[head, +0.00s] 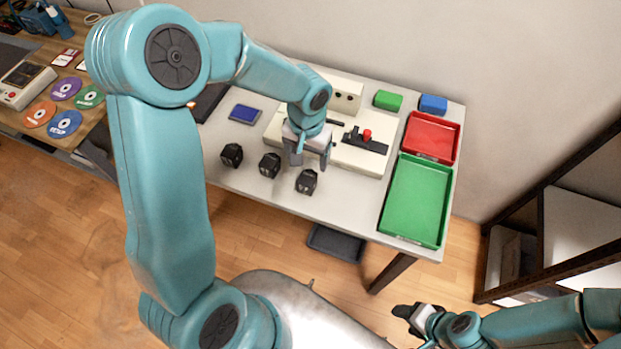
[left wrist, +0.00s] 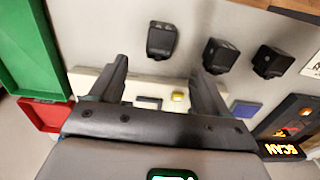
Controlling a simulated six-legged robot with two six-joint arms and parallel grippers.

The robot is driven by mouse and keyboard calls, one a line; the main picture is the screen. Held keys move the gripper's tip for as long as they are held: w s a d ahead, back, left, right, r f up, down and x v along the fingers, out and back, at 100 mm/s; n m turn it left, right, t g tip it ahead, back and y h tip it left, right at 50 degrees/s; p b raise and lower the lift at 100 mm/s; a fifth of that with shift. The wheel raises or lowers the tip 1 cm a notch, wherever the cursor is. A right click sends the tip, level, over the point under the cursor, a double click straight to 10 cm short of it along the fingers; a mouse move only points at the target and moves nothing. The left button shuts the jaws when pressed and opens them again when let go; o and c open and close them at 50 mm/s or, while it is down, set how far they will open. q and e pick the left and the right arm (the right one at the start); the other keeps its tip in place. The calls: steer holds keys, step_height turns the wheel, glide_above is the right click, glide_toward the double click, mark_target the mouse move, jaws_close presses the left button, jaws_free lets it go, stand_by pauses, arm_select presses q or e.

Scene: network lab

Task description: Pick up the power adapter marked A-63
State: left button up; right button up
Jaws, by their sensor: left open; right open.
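Three black power adapters stand in a row near the front edge of the white table: a left one (head: 231,154), a middle one (head: 269,165) and a right one (head: 306,181). I cannot read A-63 on any of them. My left gripper (head: 310,163) is open and empty, pointing down above the table just behind the right adapter. In the left wrist view that adapter (left wrist: 161,40) lies ahead, between the lines of the two fingers (left wrist: 160,70); the middle (left wrist: 220,56) and left (left wrist: 272,62) adapters are further right. My right gripper (head: 410,316) is open and low, away from the table.
A cream test device (head: 358,157) with a red knob stands behind the left gripper. A green tray (head: 383,220) and a red tray (head: 408,122) are at the table's right. A dark shelf (head: 541,240) stands at right.

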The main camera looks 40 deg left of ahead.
mark_target(308, 177)
arm_select(q)
step_height(308, 177, down, 11)
steer(key=shift+s+r+p, duration=0.1)
steer(key=shift+p, duration=0.3)
steer(key=shift+c, duration=0.3)
steer(key=c, duration=1.1)
steer(key=shift+r, duration=0.15)
